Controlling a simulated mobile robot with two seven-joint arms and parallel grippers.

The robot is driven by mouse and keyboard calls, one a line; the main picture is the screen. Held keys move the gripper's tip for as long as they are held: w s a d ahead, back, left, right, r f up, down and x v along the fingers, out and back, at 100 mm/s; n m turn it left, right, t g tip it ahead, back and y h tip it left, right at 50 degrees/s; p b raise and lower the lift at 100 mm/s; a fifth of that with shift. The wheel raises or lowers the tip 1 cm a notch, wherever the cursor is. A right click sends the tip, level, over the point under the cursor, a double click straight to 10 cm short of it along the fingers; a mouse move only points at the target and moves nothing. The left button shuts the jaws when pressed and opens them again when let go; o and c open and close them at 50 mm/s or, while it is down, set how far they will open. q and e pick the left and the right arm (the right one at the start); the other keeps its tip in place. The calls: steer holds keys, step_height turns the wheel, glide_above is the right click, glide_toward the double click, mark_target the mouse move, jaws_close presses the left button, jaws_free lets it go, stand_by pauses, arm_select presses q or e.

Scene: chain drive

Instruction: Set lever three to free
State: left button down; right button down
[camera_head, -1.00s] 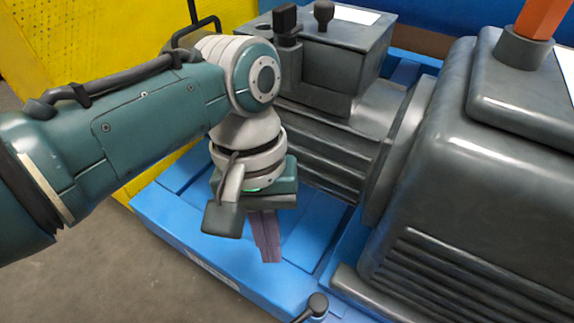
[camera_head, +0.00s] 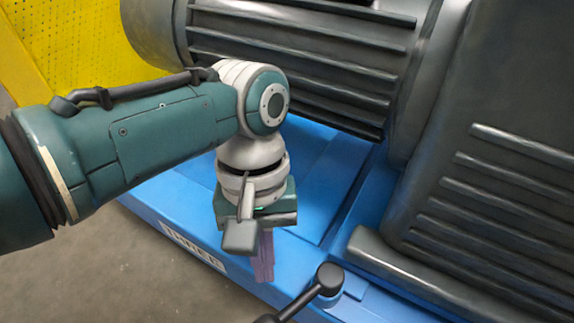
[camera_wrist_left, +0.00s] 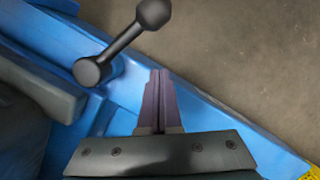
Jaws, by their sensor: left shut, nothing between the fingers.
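A black lever with a ball knob (camera_head: 329,278) stands at the front edge of the blue base, low in the head view. In the left wrist view the lever (camera_wrist_left: 122,43) runs from a round hub on the blue base up and right to its knob, which shows over the floor. A label reading "THREE" (camera_head: 193,246) is on the base's front face. My right gripper is not in view.
A large grey ribbed motor and housing (camera_head: 490,190) stand on the blue base (camera_head: 310,190) behind and right of the lever. A yellow perforated panel (camera_head: 75,45) is at the back left. Open floor (camera_head: 110,270) lies in front.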

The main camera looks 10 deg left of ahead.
mark_target(277, 321)
arm_select(q)
steer(key=shift+s+d+r, duration=0.15)
steer(key=shift+s+r, duration=0.05)
steer(key=shift+s, duration=0.4)
steer(key=shift+s+d+r, duration=0.15)
steer(key=shift+s+r, duration=0.1)
steer(key=shift+s, duration=0.35)
steer(key=shift+s+d+r, duration=0.15)
steer(key=shift+s+r, duration=0.05)
steer(key=shift+s, duration=0.4)
steer(key=shift+p, duration=0.3)
steer(key=s+d+n+p, duration=0.1)
steer(key=p, duration=0.2)
steer(key=s+n+p, duration=0.1)
steer(key=n+p, duration=0.1)
steer(key=p, duration=0.1)
steer(key=shift+d+r+n+h+p, duration=0.3)
steer(key=shift+d+r+h, duration=0.05)
steer(key=shift+h, duration=0.05)
steer(key=shift+s+d+f+n, duration=0.15)
steer(key=shift+s+n, duration=0.05)
steer(key=shift+n, duration=0.1)
steer(key=shift+f, duration=0.25)
